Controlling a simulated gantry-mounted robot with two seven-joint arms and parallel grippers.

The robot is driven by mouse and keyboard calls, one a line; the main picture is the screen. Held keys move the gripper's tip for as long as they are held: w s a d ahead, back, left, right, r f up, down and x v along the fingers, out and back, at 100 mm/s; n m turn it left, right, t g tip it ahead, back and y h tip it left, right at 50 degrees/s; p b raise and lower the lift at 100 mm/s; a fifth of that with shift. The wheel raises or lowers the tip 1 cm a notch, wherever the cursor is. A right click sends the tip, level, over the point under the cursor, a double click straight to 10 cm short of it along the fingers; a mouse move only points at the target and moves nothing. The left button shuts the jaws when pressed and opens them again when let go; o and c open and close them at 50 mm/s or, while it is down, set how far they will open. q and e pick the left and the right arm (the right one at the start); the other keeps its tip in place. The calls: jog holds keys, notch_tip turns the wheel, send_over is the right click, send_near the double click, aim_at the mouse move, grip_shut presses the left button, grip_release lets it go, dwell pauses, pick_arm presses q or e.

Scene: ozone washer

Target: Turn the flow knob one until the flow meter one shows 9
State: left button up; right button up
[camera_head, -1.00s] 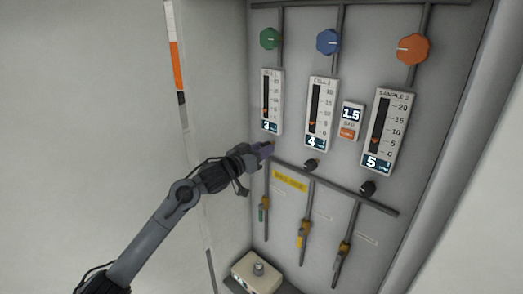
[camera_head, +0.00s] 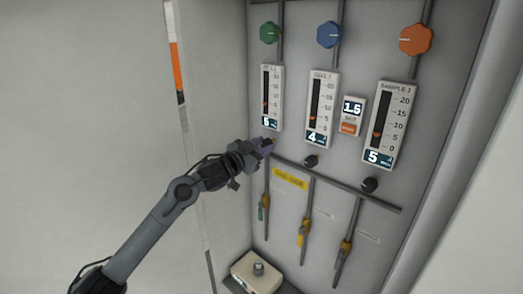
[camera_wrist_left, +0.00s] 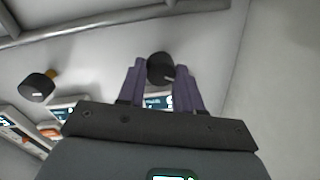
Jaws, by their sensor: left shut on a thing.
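Flow meter one (camera_head: 272,92) is the leftmost white gauge on the grey panel. Its small digital display reads what looks like 5 or 6, and its red marker sits low on the scale. My left gripper (camera_head: 266,144) is just below this meter, shut on flow knob one. The knob is hidden by the gripper in the head view. In the left wrist view, flow knob one (camera_wrist_left: 160,68) is a black round knob with a light mark, between the two purple fingers. My right gripper is not in view.
The middle meter (camera_head: 322,106) reads 4 and the right meter (camera_head: 387,122) reads 5, each above a black knob. A yellow label (camera_head: 290,179) and several yellow-handled valves lie below. Green, blue and orange knobs are above. A white box (camera_head: 257,274) stands at the bottom.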

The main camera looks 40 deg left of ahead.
pick_arm(q)
jog(key=m+b, duration=0.1)
jog(key=m, duration=0.2)
jog(key=shift+f+m+b, duration=0.1)
jog(key=shift+m+b, duration=0.2)
jog(key=shift+m, duration=0.1)
jog(key=m+b, duration=0.1)
jog(key=m, duration=0.2)
jog(key=shift+m+b, duration=0.3)
jog(key=shift+m, duration=0.1)
jog(key=m+b, duration=0.1)
jog(key=m, duration=0.2)
jog(key=shift+m+h, duration=0.3)
jog(key=shift+m, duration=0.1)
jog(key=shift+m+b, duration=0.8)
jog(key=shift+m, duration=1.1)
jog(key=o, duration=1)
jog(key=shift+o, duration=0.2)
jog(key=shift+s, duration=0.15)
